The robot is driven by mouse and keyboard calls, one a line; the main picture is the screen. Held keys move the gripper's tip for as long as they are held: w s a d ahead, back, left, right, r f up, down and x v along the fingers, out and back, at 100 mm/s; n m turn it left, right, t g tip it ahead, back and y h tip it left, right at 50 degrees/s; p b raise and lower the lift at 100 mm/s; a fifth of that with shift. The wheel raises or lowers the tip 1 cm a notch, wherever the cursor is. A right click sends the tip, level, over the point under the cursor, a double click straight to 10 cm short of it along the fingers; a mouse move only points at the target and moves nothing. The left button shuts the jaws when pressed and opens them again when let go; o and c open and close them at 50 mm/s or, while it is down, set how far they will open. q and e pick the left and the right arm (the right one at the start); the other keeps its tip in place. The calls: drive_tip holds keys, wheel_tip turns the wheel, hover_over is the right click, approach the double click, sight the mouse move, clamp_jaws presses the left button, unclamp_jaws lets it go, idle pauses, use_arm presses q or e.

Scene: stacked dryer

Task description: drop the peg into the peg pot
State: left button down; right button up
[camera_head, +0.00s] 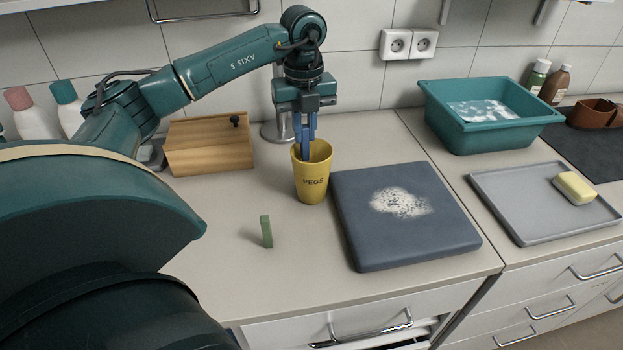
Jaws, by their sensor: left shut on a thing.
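A green peg-like piece (266,231) stands on the counter in front and left of the pot. My right gripper is not in view.
The dark blue board (400,245) with a pale speckled patch lies right of the pot. A teal basin (485,130) and a grey tray (520,215) with yellow soap (574,188) are at right.

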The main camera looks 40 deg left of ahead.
use_arm(q)
drive_tip(key=shift+f, duration=0.2)
drive_tip(key=c, duration=1.3)
unclamp_jaws()
drive_tip(key=shift+c, duration=0.2)
wheel_tip(320, 180, up, 13)
drive_tip(key=p, duration=0.2)
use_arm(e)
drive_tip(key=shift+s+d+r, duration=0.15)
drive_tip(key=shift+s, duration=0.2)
use_arm(q)
drive_tip(key=shift+r, duration=0.1)
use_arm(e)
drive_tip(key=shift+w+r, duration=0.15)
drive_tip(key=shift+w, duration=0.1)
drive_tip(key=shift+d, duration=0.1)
